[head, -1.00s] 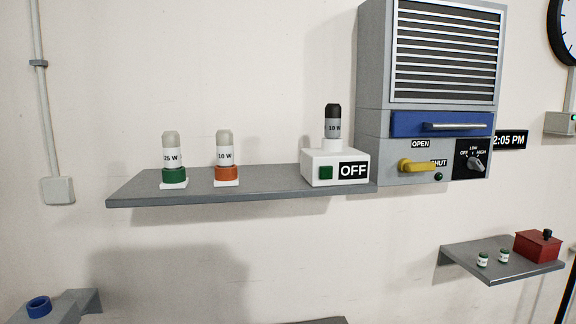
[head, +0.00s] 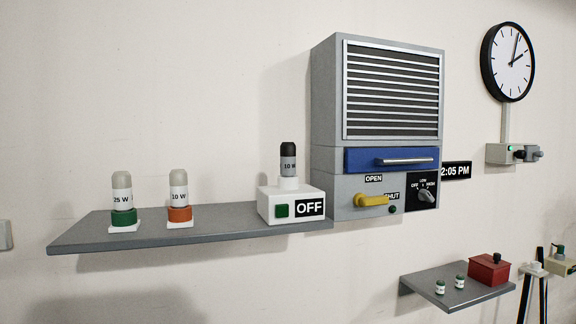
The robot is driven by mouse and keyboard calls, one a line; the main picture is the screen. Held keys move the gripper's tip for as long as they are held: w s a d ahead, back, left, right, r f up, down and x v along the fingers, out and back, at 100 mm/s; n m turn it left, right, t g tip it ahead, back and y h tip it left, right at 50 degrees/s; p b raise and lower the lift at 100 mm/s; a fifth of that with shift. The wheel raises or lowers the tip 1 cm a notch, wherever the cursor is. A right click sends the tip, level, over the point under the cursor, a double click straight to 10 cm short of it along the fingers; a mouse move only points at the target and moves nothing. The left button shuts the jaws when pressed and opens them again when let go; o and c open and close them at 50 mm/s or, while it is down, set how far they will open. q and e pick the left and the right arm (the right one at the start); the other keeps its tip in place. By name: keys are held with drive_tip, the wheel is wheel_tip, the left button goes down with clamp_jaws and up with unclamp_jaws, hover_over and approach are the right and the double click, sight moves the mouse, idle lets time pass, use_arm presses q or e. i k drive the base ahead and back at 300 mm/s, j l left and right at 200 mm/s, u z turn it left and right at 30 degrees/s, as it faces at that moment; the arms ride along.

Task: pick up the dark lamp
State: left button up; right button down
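The dark lamp (head: 288,159) has a black top and a grey band marked 10 W. It stands upright in a white lamp base (head: 272,209) with a green button and an OFF label, at the right end of the grey wall shelf (head: 200,234). Two pale-topped lamps stand to its left on the shelf: one marked 25 W (head: 122,191) in a green holder and one marked 10 W (head: 179,190) in an orange holder. Neither of my grippers shows in the head view.
A lower shelf (head: 456,293) holds two small jars and a red box (head: 488,270). A clock (head: 508,62) hangs at right.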

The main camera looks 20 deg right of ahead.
sight(287, 160)
drive_tip(key=k+l+u, duration=0.2)
drive_tip(key=l+u, duration=0.15)
drive_tip(key=k+l+u, duration=0.2)
drive_tip(key=l+u, duration=0.15)
drive_tip(key=k+l+u, duration=0.35)
drive_tip(key=i+l, duration=0.05)
